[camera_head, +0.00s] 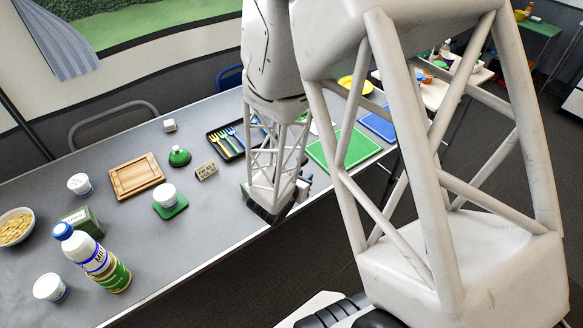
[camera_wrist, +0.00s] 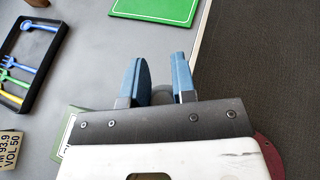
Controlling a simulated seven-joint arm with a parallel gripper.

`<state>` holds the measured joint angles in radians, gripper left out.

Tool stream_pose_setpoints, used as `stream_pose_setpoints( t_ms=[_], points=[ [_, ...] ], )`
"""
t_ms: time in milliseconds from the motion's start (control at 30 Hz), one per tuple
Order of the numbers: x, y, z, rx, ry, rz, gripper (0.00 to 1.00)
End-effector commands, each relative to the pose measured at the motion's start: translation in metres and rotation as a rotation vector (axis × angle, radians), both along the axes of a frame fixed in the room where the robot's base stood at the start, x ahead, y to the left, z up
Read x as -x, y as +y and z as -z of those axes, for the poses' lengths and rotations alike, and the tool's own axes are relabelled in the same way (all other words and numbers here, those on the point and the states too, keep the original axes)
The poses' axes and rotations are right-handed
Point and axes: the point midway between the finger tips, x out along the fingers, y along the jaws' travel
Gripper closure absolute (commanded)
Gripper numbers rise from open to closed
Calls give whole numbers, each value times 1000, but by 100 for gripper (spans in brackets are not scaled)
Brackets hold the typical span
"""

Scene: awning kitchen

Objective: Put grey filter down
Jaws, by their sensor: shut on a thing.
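My gripper (camera_wrist: 160,68) shows two blue fingers in the wrist view. They are shut on a small dark grey piece (camera_wrist: 162,94), low between the fingers. It looks like the grey filter, but most of it is hidden by the gripper body. In the head view my gripper (camera_head: 303,181) is low over the table's front edge, right of the card sign, and my arm hides what it holds.
The grey table (camera_head: 225,225) has free room along its front edge. A black cutlery tray (camera_head: 225,152) and a small sign (camera_head: 206,171) stand left of my gripper. A green board (camera_head: 345,146) lies to the right. A milk bottle (camera_head: 92,257) stands front left.

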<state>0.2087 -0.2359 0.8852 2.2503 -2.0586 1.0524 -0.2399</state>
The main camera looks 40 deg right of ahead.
Motion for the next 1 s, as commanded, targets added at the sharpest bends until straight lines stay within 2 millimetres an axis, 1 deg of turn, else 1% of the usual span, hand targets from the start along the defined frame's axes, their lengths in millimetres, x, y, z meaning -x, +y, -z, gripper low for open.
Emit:
stream_pose_setpoints(
  t_ms=[300,700,867,1000],
  points=[
    [-2,-3,-11,15,63,46,100],
    [-3,-3,-11,15,68,50,100],
    [-12,-8,-10,15,69,50,100],
    [-28,-17,-8,15,67,51,100]
  ],
)
